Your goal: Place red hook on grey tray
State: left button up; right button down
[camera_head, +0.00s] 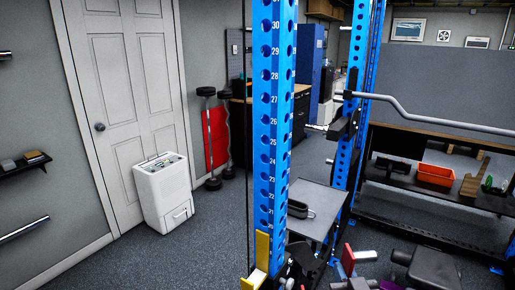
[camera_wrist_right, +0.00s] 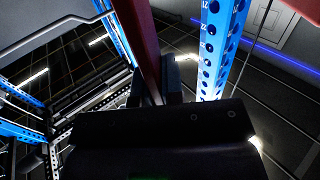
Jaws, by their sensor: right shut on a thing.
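The red hook (camera_head: 347,260) shows at the bottom of the head view, right of the near blue upright. My right gripper (camera_head: 352,281) is shut on it, with its fingers partly hidden. In the right wrist view the red hook (camera_wrist_right: 137,42) is a long red bar running up from behind a dark block. The grey tray (camera_head: 318,193) is a flat surface behind the near upright and further from me than the hook. The hook is apart from the tray. A dark handled object (camera_head: 299,210) lies on the tray. I cannot make out my left gripper.
The near blue upright (camera_head: 273,110) stands in front of the tray's left part and bears a yellow piece (camera_head: 262,248) low down. Another blue upright (camera_head: 349,130) holds a bar (camera_head: 430,122). A low shelf with an orange bin (camera_head: 435,176) stands right. Floor left is clear near a white appliance (camera_head: 164,195).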

aim_at(319, 190)
jog(key=j+u, duration=0.2)
jog(key=i+j+u, duration=0.15)
jog(key=j, duration=0.25)
jog(key=i+j+u, duration=0.2)
jog(key=j, duration=0.2)
jog(key=i+j+u, duration=0.15)
jog(key=j, duration=0.25)
jog(key=i+j+u, duration=0.25)
jog(key=i+j, duration=0.25)
jog(key=i+j+z, duration=0.2)
jog(key=i, duration=0.3)
jog(key=i+j+z, duration=0.15)
jog(key=i, duration=0.3)
jog(key=i+z, duration=0.7)
jog(key=z, duration=0.15)
jog(key=i+l+z, duration=0.1)
jog(key=i+z, duration=0.65)
jog(key=i+j+z, duration=0.2)
jog(key=i, duration=0.85)
jog(key=l, duration=0.1)
